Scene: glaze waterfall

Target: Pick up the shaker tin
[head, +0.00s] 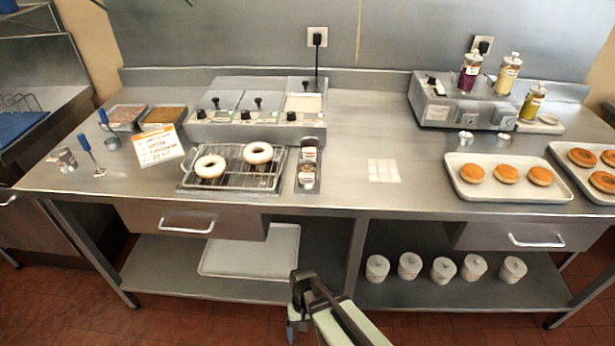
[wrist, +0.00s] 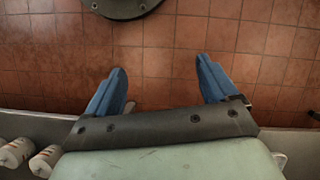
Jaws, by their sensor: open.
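No object is clearly marked as the shaker tin. Two small labelled jars or tins (head: 308,170) stand in a dark narrow holder right of the wire rack. A small metal tin or cup (head: 66,159) stands at the counter's left end. Two small metal cups (head: 466,140) stand before the grey dispenser unit. My gripper (wrist: 162,72) is open in the wrist view, its blue fingers wide apart over bare floor with nothing between them. In the head view my gripper (head: 293,322) is low in front of the counter, well away from all these, and partly cut off.
The steel counter (head: 345,140) holds a wire rack (head: 235,170) with two white-glazed donuts, a warmer unit (head: 257,125), a sign (head: 158,146) and a donut tray (head: 505,195). White canisters (head: 443,270) stand on the lower shelf. The counter's middle is mostly clear.

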